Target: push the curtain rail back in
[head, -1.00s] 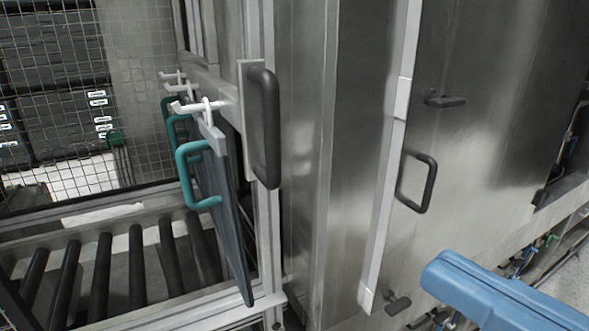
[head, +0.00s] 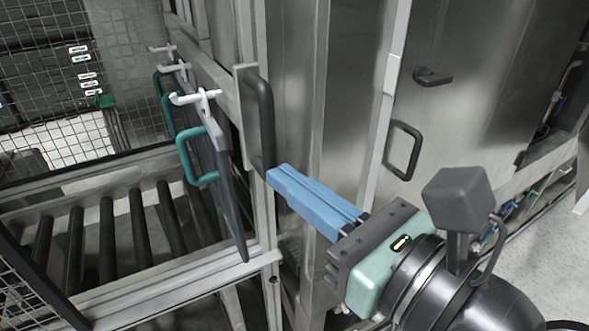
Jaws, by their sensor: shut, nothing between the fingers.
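The curtain rail (head: 209,72) is a grey metal bar with white hooks (head: 187,98) along it. Dark curtain panels (head: 228,185) with teal handles (head: 189,160) hang from the hooks over the left side. A grey end plate with a black bow handle (head: 265,120) closes the rail's near end. My gripper (head: 272,176), with blue fingers, is shut and empty. Its fingertips are at the lower end of the black handle in the picture; I cannot tell whether they touch it.
A roller conveyor (head: 105,240) lies behind a metal frame at the left, with wire mesh (head: 60,110) behind it. A steel cabinet door with a black handle (head: 403,151) and latch (head: 433,77) stands at the right. Floor shows at the far right.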

